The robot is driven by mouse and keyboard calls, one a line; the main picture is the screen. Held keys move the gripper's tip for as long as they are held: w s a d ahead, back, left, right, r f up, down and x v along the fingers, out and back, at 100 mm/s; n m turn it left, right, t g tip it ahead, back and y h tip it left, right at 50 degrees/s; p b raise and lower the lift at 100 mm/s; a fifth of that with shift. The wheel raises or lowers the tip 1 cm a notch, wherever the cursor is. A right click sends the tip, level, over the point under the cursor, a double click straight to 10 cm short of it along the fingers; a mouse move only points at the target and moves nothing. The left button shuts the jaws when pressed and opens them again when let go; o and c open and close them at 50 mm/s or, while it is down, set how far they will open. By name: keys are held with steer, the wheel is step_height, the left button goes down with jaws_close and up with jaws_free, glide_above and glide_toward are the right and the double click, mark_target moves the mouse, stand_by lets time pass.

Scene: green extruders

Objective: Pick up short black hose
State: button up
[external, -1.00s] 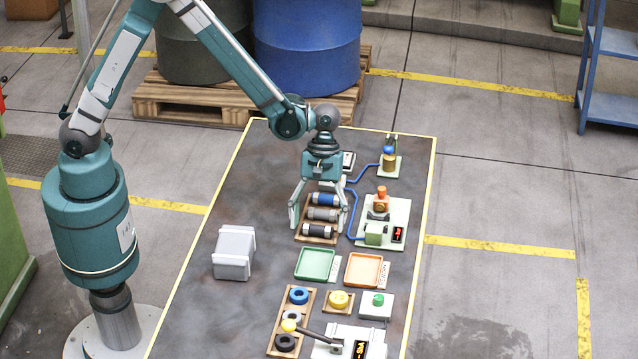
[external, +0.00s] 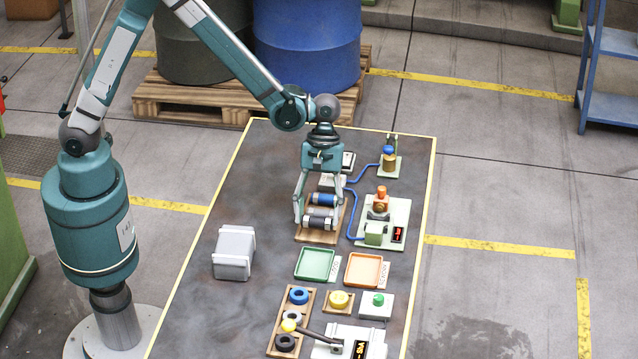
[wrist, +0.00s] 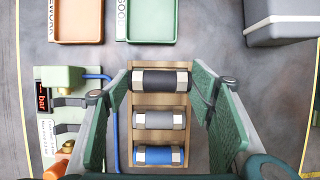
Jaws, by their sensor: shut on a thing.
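The short black hose (wrist: 160,79) with metal end fittings lies between my fingers in the wrist view. My gripper (external: 319,220) is shut on it, one finger at each end fitting. In the external view the black hose (external: 319,223) hangs a little above its wooden rack (external: 314,238), in front of the grey hose. The grey hose (wrist: 159,120) and the blue hose (wrist: 159,155) lie in the rack in the wrist view. The blue hose also shows between my fingers in the external view (external: 324,199); the grey one is partly hidden there.
A green tray (external: 315,264) and an orange tray (external: 363,270) lie in front of the rack. A grey box (external: 234,252) stands to the left. A fixture with a red display (external: 378,235) and blue tubing stands to the right. The table between box and rack is clear.

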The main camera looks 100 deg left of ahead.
steer(key=shift+r+p, duration=0.45)
steer(key=shift+r, duration=3.1)
